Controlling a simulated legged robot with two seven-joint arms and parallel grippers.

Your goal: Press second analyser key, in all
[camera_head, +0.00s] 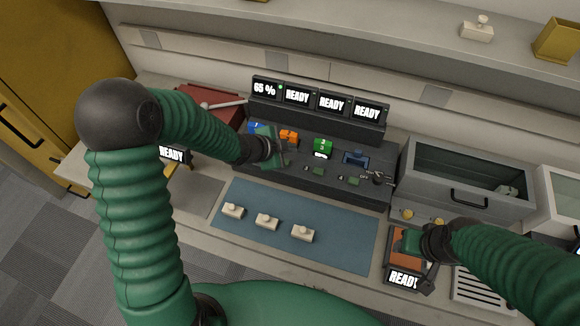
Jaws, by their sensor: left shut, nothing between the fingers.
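A dark console (300,181) stands at the back of the counter, with four displays along its top. The first display (265,89) reads 65 % with a small green light beside it; the second display (298,96) and the other two read READY. An orange piece (288,136), a green piece (322,146) and a blue piece (355,158) sit along the console. Small green keys (318,171) lie in front of them. My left gripper (279,157) is shut over the console's left part, hiding what lies beneath. My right gripper (428,278) is beside an orange device (396,262); its fingers are unclear.
Several white knobbed blocks, one here (267,221), rest on a blue mat (335,236) in front. A grey open-topped bin (465,195) stands right of the console. A red box (208,104) stands at the left. A shelf (380,45) runs behind.

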